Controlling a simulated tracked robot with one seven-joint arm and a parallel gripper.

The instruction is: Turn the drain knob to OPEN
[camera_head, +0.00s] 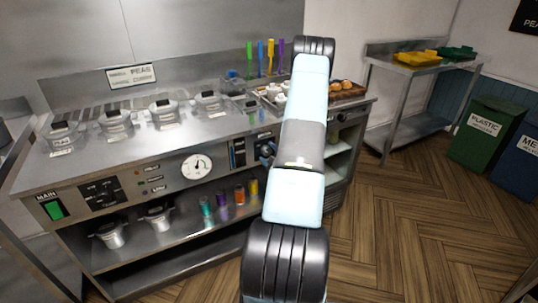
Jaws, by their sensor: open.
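My arm rises across the middle and covers that end of the panel. I cannot make out my gripper; its fingertips are hidden. The knob's setting cannot be read.
The panel also has a green MAIN switch (54,209), a dark dial plate (102,193) and a round gauge (197,167). Several lidded metal containers stand on top. Bottles (239,195) and pots stand on the shelf below. The floor (410,220) at right is clear.

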